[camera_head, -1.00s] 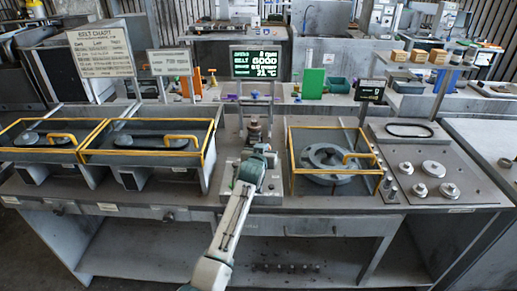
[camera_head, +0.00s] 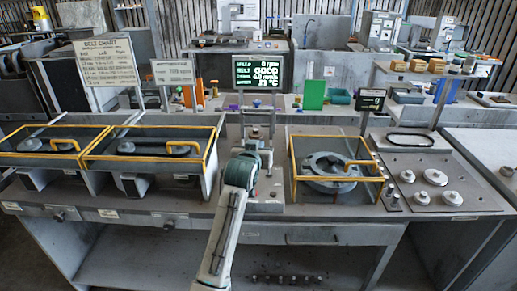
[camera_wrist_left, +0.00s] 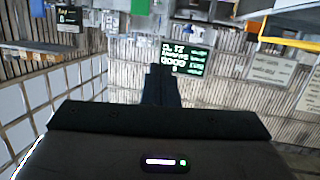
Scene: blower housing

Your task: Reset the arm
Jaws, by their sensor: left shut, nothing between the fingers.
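My left arm rises from the bottom middle of the head view, and its wrist is in front of the middle of the bench. My left gripper (camera_wrist_left: 162,75) shows in the left wrist view as dark fingers, shut together with nothing between them. In the head view its fingertips are hard to make out behind the wrist. The left wrist view is upside down, with the lit display (camera_wrist_left: 183,58) just beyond the fingers. My right gripper is in neither view.
The grey bench (camera_head: 330,212) carries yellow-framed guards (camera_head: 150,130) at left and another guard (camera_head: 335,138) around a round housing (camera_head: 330,168) at right. A post with the display (camera_head: 257,71) stands behind my wrist. Knobs (camera_head: 435,177) sit at far right.

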